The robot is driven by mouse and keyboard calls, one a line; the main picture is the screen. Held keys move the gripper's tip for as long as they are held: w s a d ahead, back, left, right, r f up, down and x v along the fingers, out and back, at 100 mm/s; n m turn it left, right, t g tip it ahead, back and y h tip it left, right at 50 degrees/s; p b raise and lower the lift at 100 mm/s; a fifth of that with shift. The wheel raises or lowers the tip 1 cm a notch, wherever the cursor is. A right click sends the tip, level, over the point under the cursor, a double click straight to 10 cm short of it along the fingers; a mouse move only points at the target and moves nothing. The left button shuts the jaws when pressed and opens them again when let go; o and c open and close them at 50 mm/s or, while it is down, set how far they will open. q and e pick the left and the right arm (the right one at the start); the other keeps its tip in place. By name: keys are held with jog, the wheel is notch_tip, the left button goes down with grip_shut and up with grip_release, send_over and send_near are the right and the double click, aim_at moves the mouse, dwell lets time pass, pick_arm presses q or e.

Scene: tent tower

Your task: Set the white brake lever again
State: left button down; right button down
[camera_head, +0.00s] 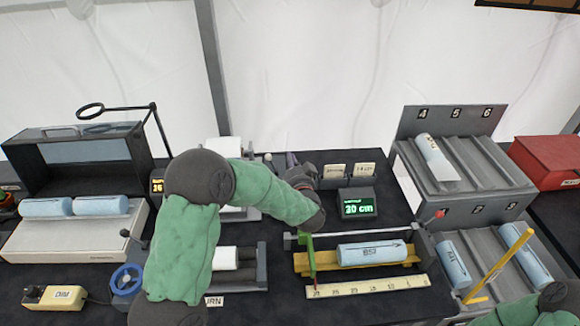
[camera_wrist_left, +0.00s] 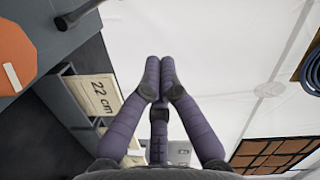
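I cannot make out the white brake lever for certain. A small pale knob (camera_head: 268,157) shows beside the upper white roll (camera_head: 222,148), just left of my left gripper, and may be part of it. My left arm covers much of that device. My left gripper (camera_head: 292,160) is behind the narrow trough, with its purple fingers pointing away from me. In the left wrist view the fingertips (camera_wrist_left: 160,64) are together with nothing visible between them. My right arm shows only at the bottom right, and its gripper is out of view.
A display reading 20 cm (camera_head: 358,205) and small cards (camera_head: 349,171) stand right of the left gripper. In front are a yellow trough (camera_head: 300,262) holding a blue roll (camera_head: 372,254) and a ruler (camera_head: 370,287). A grey numbered rack (camera_head: 480,170) stands right.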

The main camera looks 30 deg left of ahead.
aim_at(272, 164)
pick_arm(q)
jog(key=shift+w+a+f+b, duration=0.35)
jog(key=shift+a+b, duration=0.15)
jog(key=shift+a, duration=0.5)
jog(key=shift+w+a+f+b, duration=0.3)
jog(key=shift+a+b, duration=0.25)
jog(key=shift+a, duration=0.45)
jog(key=shift+w+a+f+b, duration=0.3)
jog(key=shift+a+b, duration=0.2)
jog(key=shift+a, duration=0.5)
jog(key=shift+s+a+r+p, duration=0.2)
jog(key=shift+s+a+p, duration=0.15)
jog(key=shift+a+p, duration=0.55)
jog(key=shift+s+d, duration=0.1)
jog(key=shift+d, duration=0.05)
jog(key=shift+f, duration=0.15)
